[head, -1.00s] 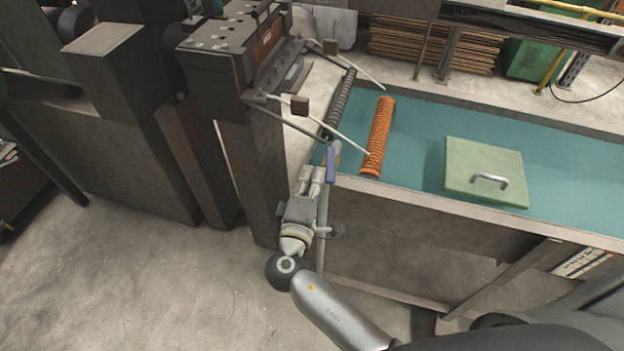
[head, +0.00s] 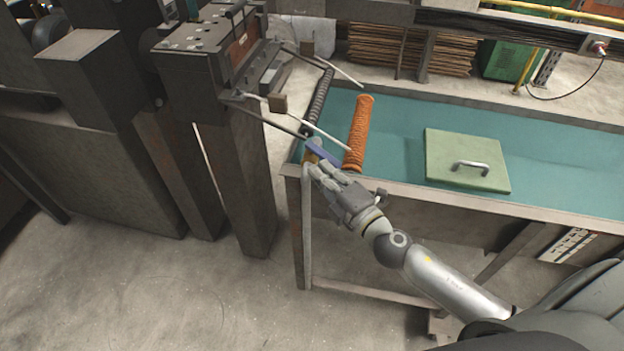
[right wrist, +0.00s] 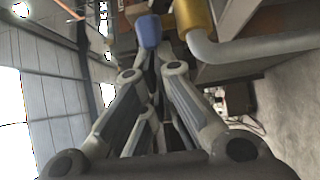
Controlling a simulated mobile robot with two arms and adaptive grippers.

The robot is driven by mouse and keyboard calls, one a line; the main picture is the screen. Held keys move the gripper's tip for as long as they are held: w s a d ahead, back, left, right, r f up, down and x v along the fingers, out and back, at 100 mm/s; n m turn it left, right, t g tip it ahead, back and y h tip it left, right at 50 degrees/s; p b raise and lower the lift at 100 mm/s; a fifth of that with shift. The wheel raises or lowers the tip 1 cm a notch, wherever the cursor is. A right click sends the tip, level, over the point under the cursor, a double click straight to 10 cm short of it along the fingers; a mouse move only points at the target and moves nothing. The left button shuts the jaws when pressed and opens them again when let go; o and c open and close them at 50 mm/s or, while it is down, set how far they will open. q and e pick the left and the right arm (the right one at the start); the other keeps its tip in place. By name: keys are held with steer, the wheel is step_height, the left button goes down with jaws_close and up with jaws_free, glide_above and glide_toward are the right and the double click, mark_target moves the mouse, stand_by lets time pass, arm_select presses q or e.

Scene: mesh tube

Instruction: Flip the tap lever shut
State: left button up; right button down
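The blue tap lever (head: 323,151) is at the near left corner of the tank in the head view, slanting across the brass tap body (head: 311,156). My right gripper (head: 312,168) comes in from the lower right, with its fingertips right at the lever. In the right wrist view the fingers of my right gripper (right wrist: 155,52) come together, looking shut, just below the blue lever (right wrist: 149,31). The brass tap (right wrist: 195,18) and a grey pipe bend (right wrist: 250,46) are to the right. Whether the tips touch the lever is unclear. My left gripper is not in view.
The teal tank (head: 402,120) holds an orange mesh tube (head: 358,133), a dark coil (head: 318,102) and a green lid (head: 466,160) with a handle. A dark machine (head: 205,60) with thin rods stands to the left. Floor in front is clear.

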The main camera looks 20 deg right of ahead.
mark_target(341, 162)
steer(key=d+n+g+y+b, duration=0.1)
steer(key=y, duration=0.1)
steer(key=d+n+g+y+b, duration=0.1)
steer(key=n+y+b, duration=0.1)
steer(key=d+n+g+y+b, duration=0.1)
steer(key=d+y, duration=0.1)
steer(key=shift+w+f+n+y, duration=0.1)
steer(key=shift+w+n+y, duration=0.25)
steer(key=shift+n+y, duration=0.05)
steer(key=shift+w+d+b, duration=0.2)
steer(key=shift+d+b, duration=0.15)
steer(key=shift+b, duration=0.15)
steer(key=shift+d, duration=0.1)
